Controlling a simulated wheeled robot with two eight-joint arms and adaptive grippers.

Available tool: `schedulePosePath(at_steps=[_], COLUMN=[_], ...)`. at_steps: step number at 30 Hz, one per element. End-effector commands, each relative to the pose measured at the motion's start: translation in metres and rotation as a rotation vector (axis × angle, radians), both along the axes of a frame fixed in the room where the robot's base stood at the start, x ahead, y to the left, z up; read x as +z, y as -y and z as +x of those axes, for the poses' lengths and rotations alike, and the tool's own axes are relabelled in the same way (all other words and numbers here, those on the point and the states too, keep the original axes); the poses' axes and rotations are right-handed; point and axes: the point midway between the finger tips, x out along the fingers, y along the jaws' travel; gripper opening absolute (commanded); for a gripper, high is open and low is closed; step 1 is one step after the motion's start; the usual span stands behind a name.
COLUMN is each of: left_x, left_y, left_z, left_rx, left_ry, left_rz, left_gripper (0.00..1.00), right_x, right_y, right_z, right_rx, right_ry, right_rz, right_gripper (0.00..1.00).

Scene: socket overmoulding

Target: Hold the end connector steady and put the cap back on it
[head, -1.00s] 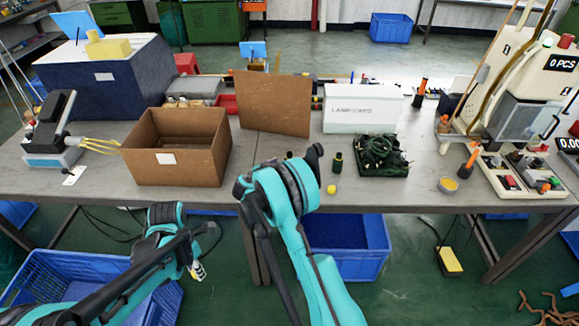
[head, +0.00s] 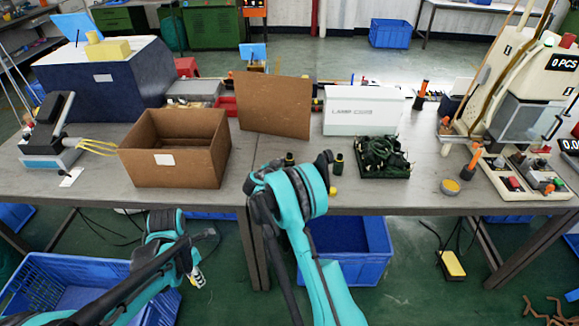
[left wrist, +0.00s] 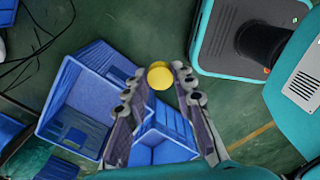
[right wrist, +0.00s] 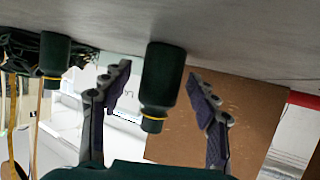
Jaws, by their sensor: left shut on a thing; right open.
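My left gripper (left wrist: 158,80) is shut on a round yellow thing (left wrist: 159,74) at its fingertips; I cannot tell whether it is the cap. In the head view my left gripper (head: 195,273) hangs low in front of the table. My right gripper (right wrist: 158,76) is open, with a dark green cylindrical connector (right wrist: 162,82) with a yellow ring between or just beyond its fingers. In the head view its fingers are hidden by my arm; that cylinder's top (head: 289,159) shows. A similar cylinder (head: 339,164) stands to the right.
A small yellow piece (head: 333,190) lies on the table (head: 410,192) near its front edge, partly hidden by my right arm. A tray of green wires (head: 384,173) lies right, a white box (head: 363,122) behind, an open carton (head: 164,171) left. Blue bins stand below.

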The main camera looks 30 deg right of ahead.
Motion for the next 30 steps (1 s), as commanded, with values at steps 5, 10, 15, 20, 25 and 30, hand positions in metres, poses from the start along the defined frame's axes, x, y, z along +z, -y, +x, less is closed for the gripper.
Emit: schedulePosePath(at_steps=[5,10,15,20,25,30], left_x=[0.0,0.0,0.0,0.003,0.014,0.03], left_y=[0.0,0.0,0.0,0.0,0.0,0.0], left_z=[0.0,0.0,0.0,0.0,0.0,0.0], left_rx=[0.0,0.0,0.0,0.0,0.0,0.0], left_ry=[0.0,0.0,0.0,0.0,0.0,0.0], left_rz=[0.0,0.0,0.0,0.0,0.0,0.0], left_gripper=[0.16,0.16,0.16,0.16,0.16,0.16], right_x=[0.0,0.0,0.0,0.005,0.024,0.052], right_y=[0.0,0.0,0.0,0.0,0.0,0.003], right_z=[0.0,0.0,0.0,0.0,0.0,-0.012], right_rx=[0.0,0.0,0.0,0.0,0.0,-0.002], right_ry=[0.0,0.0,0.0,0.0,0.0,0.0], right_rz=[0.0,0.0,0.0,0.0,0.0,0.0], right_gripper=[0.28,0.05,0.05,0.05,0.05,0.05])
